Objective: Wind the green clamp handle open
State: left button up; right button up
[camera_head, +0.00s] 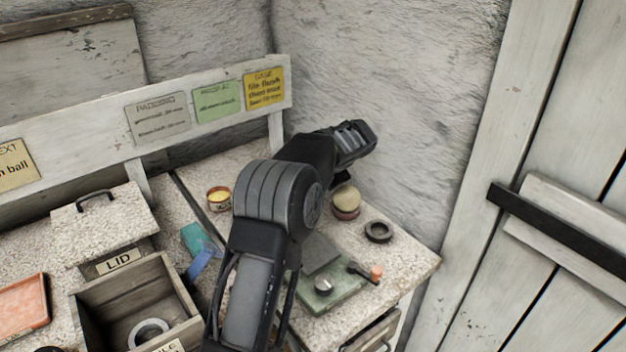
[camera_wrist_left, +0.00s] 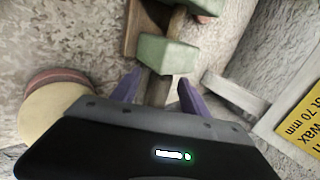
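In the left wrist view a pale green block (camera_wrist_left: 167,54) sits ahead of my left gripper (camera_wrist_left: 158,84), beside a brown wooden part (camera_wrist_left: 148,22). A grey-brown stem (camera_wrist_left: 157,92) runs from the block down between the two purple fingers. The fingers are spread on either side of it; I see gaps and cannot tell of any contact. In the head view my left arm crosses the bench and its dark hand (camera_head: 350,142) is at the back corner. The fingertips and green block are hidden there. My right gripper is not in view.
A cream round piece on a reddish base (camera_head: 346,201) stands close by the hand; it also shows in the left wrist view (camera_wrist_left: 48,116). A dark ring (camera_head: 379,231), a green plate (camera_head: 345,292) and an orange-tipped tool (camera_head: 374,272) lie on the bench. Rough walls rise behind.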

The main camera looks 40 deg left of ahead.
pick_arm(q)
jog(key=shift+d+r, duration=0.1)
jog(key=v, duration=0.7)
jog(key=shift+d+r+b, duration=0.15)
jog(key=shift+r+b, duration=0.05)
jog(key=shift+b, duration=0.1)
jog(key=shift+s, duration=0.1)
